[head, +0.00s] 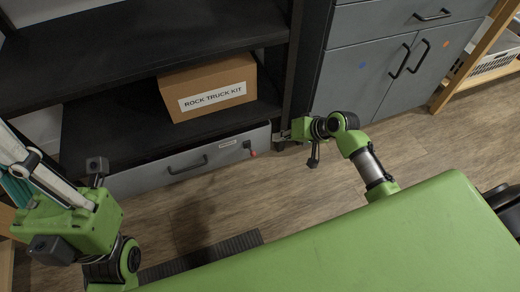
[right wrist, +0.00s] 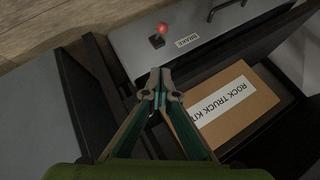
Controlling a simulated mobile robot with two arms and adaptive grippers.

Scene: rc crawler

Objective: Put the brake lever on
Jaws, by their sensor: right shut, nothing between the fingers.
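The brake lever (head: 252,153) is a small black mount with a red knob on the grey drawer front, below the shelf. In the right wrist view the lever (right wrist: 161,32) stands beside a white label reading BRAKE (right wrist: 188,40). My right gripper (head: 281,137) is just right of the lever, apart from it. In the right wrist view its fingers (right wrist: 160,80) are shut and empty, with the lever beyond the tips. My left gripper (head: 22,168) is at the left edge, far from the lever; its fingertips run out of view.
A cardboard box labelled ROCK TRUCK KIT (head: 208,90) sits on the black shelf above the drawer (head: 165,172). A grey cabinet (head: 362,65) stands to the right, with a dark upright post between. The wood floor (head: 240,205) in front is mostly clear.

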